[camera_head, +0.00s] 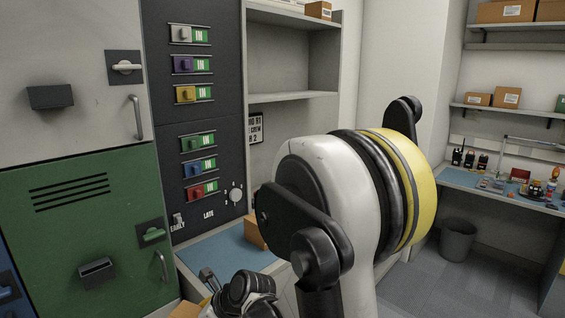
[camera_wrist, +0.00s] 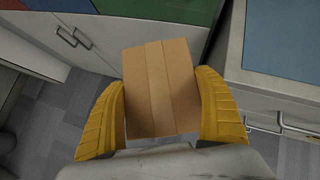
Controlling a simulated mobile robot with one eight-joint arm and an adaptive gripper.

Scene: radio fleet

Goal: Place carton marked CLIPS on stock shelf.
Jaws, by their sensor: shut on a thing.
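My gripper (camera_wrist: 160,80) has its two yellow fingers shut on the left and right sides of a plain brown carton (camera_wrist: 158,103) in the wrist view. The carton's taped top faces the camera, and no CLIPS marking shows on it. It is held above the floor, between the green and red cabinet fronts and a white counter. In the head view my arm hides much of the middle. I cannot tell whether this is the stock shelf.
Another brown carton (camera_head: 253,233) sits on the blue counter mat (camera_head: 222,252), partly behind my arm. A small carton (camera_head: 318,10) stands on the upper board. At right are wall shelves with cartons (camera_head: 507,97), a cluttered workbench (camera_head: 470,180) and a bin (camera_head: 457,240).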

